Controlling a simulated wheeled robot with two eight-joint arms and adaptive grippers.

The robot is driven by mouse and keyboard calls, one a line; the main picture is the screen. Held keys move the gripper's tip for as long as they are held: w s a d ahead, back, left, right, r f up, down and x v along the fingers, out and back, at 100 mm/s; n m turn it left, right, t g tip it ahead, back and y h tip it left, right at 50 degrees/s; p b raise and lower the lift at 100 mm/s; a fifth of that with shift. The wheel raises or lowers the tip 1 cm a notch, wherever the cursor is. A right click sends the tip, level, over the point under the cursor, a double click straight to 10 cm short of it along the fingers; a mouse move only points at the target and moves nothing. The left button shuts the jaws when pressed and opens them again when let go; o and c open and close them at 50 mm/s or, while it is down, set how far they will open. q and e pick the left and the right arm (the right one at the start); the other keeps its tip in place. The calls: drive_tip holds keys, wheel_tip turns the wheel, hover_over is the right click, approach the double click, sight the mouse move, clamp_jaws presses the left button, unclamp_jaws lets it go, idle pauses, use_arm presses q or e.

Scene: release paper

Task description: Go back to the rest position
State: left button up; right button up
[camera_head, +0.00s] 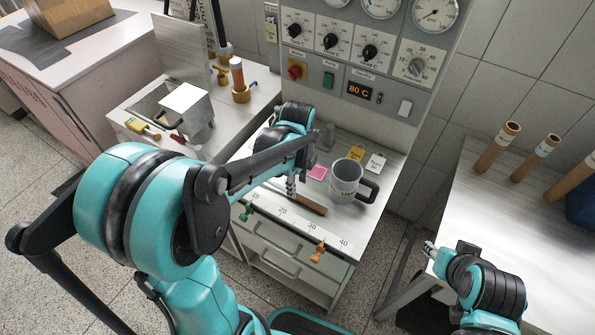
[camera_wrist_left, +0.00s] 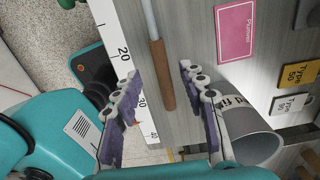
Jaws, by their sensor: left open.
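My left gripper (camera_head: 291,186) is over the middle bench in the head view. Its two fingers stand apart with nothing between them in the left wrist view (camera_wrist_left: 162,92). A wooden-handled tool (camera_head: 308,203) lies on the bench close by; in the wrist view its handle (camera_wrist_left: 161,75) shows between and beyond the fingers. A grey mug (camera_head: 343,184) stands to the right of the gripper; it shows partly behind the right finger in the wrist view (camera_wrist_left: 250,135). My right gripper (camera_head: 431,249) is small at the lower right, beside the right table, and its opening is unclear.
A pink card (camera_head: 317,173), a yellow card (camera_head: 355,153) and a white card (camera_head: 376,162) lie around the mug. A numbered strip (camera_head: 300,222) runs along the bench's front edge, near an orange clip (camera_head: 318,252). Brown tubes (camera_head: 497,148) stand on the right table.

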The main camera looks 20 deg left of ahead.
use_arm(q)
wheel_tip(320, 180, up, 7)
drive_tip(key=s+d+f+n+t+b, duration=0.1)
drive_tip(key=s+n+t, duration=0.6)
drive_tip(key=n, duration=1.2)
drive_tip(key=s+d+b, duration=0.1)
drive_tip(key=s, duration=0.2)
drive_tip(key=shift+d+f+n+b, duration=0.2)
drive_tip(key=shift+f+n+b, duration=0.1)
drive_tip(key=shift+b, duration=0.05)
